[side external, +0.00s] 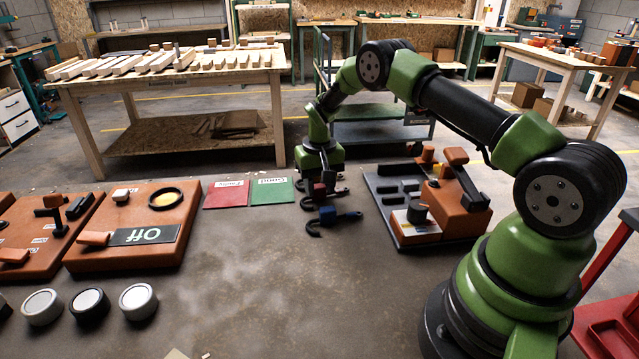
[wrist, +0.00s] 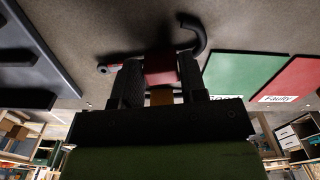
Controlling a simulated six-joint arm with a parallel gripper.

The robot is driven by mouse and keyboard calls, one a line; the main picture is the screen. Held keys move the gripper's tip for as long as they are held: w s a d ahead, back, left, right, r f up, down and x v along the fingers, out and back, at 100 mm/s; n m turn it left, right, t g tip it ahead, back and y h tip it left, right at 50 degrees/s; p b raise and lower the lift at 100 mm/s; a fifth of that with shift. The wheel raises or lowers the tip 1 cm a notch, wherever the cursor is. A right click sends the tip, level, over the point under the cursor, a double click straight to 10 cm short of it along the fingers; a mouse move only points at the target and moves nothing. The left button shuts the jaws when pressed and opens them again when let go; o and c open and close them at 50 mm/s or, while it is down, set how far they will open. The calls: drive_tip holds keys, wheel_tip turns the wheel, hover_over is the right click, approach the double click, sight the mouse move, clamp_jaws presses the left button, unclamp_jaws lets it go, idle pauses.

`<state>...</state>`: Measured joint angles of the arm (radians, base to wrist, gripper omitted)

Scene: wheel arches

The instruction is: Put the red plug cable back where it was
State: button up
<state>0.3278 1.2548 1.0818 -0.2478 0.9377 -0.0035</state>
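The red plug cable has a red block (wrist: 160,68) and a dark hooked cable end (wrist: 192,35) in the wrist view. In the side view its red block (side external: 319,190) shows low under my arm, near the floor-coloured work surface. My gripper (wrist: 161,80) has one dark finger on each side of the red block, both appearing to touch it. In the side view my gripper (side external: 319,178) points down there, with its fingers partly hidden among dark cable parts. A blue plug cable (side external: 328,215) lies just in front. Whether the red cable is lifted is unclear.
A red "Faulty" mat (side external: 226,194) and a green "Good" mat (side external: 271,192) lie to the left. A dark grey tray (side external: 384,184) with an orange-brown fixture (side external: 458,206) stands to the right. Orange boards, one marked "Off" (side external: 146,236), and several round gauges are farther left.

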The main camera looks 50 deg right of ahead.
drive_tip(key=o, duration=0.4)
drive_tip(key=s+a+r+t, duration=0.1)
drive_tip(key=a+r, duration=0.1)
drive_tip(key=r, duration=0.7)
drive_tip(key=s+a+r, duration=0.1)
drive_tip(key=a+r, duration=0.1)
drive_tip(key=r, duration=0.8)
drive_tip(key=s+a+r+n+t, duration=0.1)
drive_tip(key=s+a+r+t, duration=0.2)
drive_tip(key=s+a+r, duration=0.45)
drive_tip(key=s+a+r+t+y, duration=0.1)
drive_tip(key=s+a, duration=0.1)
drive_tip(key=s, duration=0.5)
drive_tip(key=s+a+r+n+t+y, duration=0.1)
drive_tip(key=s+a+t, duration=0.1)
drive_tip(key=s, duration=0.6)
drive_tip(key=shift+s+a+r+n, duration=0.25)
drive_tip(key=shift+a+r+n, duration=0.05)
drive_tip(key=shift+r, duration=0.1)
